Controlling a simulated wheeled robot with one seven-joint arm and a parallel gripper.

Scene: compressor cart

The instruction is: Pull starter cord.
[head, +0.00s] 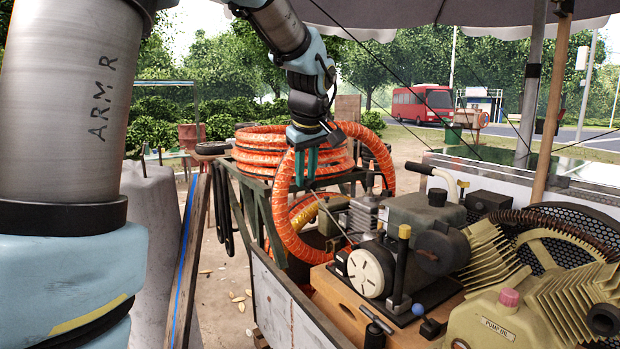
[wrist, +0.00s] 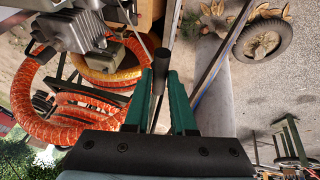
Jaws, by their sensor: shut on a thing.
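My gripper (head: 305,180) points down in front of the coiled orange hose, left of the engine. In the wrist view its two green fingers (wrist: 163,82) are shut on a dark, rod-like grip (wrist: 160,64), which looks like the starter cord's handle. The head view does not show this handle clearly. The engine's round white starter housing (head: 371,271) sits to the right of and below my gripper.
Orange hose (head: 270,150) is coiled on the cart rack, with one loop hanging close to my fingers. The pump (head: 505,318) and its finned cylinders stand at the right. A cart wheel (wrist: 264,42) shows in the wrist view.

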